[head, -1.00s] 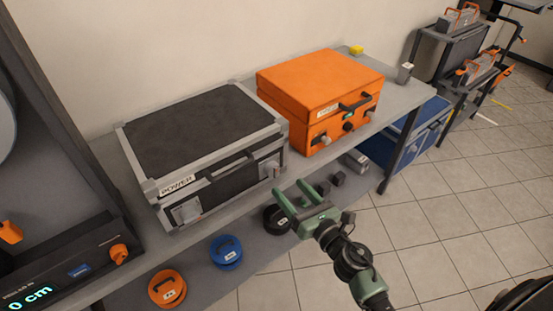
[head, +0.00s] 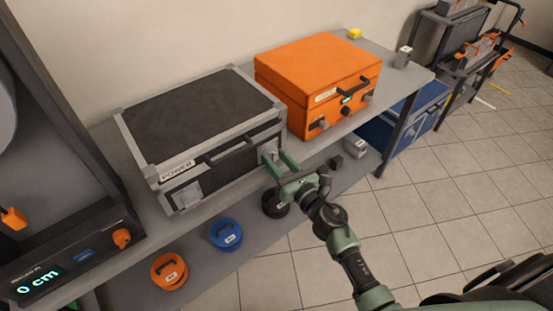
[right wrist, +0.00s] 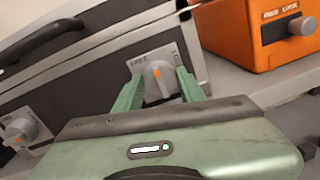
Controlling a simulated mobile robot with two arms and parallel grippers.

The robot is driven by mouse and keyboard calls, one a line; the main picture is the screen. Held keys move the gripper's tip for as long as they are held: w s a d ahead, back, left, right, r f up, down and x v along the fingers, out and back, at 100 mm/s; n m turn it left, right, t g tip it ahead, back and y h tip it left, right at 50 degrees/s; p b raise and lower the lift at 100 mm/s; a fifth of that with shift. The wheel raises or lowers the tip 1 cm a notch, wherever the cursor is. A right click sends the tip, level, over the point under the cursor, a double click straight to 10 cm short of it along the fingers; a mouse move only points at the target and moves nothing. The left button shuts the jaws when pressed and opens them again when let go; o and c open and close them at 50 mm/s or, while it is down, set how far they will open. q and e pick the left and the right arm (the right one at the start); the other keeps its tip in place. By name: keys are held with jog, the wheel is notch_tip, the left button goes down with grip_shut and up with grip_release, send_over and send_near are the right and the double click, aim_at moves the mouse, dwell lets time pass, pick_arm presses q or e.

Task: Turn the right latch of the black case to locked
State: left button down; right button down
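The black case (head: 200,120) with grey edges stands closed on the shelf, marked POWER. Its right latch (right wrist: 158,80) is a grey knob with an orange mark on a pale plate; it also shows in the head view (head: 268,153). A FREE label shows at the plate's upper left; the rest of the lettering is hard to read. My right gripper (right wrist: 161,88) is open, its green fingers on either side of the knob, with a small gap visible; it also shows in the head view (head: 277,164). The left latch (head: 187,196) is clear. My left gripper is not in view.
An orange case (head: 318,80) with its own knobs stands close to the right of the black case. Blue (head: 226,233), orange (head: 169,270) and black (head: 276,203) round weights lie on the lower shelf. A display unit (head: 70,270) stands at the left.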

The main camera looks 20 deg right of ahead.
dwell(0.3)
jog(key=m+p, duration=0.2)
jog(key=m, duration=0.2)
jog(key=shift+d+r, duration=0.1)
jog(key=shift+r, duration=0.05)
jog(key=m+p, duration=0.1)
jog(key=m, duration=0.3)
jog(key=shift+g+p, duration=0.3)
jog(key=shift+g, duration=0.1)
jog(key=m+p, duration=0.1)
jog(key=m, duration=0.4)
jog(key=shift+d+p, duration=0.15)
jog(key=shift+p, duration=0.2)
jog(key=shift+m+g+y+p, duration=0.3)
jog(key=shift+m+y+p, duration=0.15)
jog(key=shift+m, duration=1.45)
jog(key=shift+f, duration=0.2)
jog(key=c, duration=0.9)
grip_release()
jog(key=shift+o, duration=0.2)
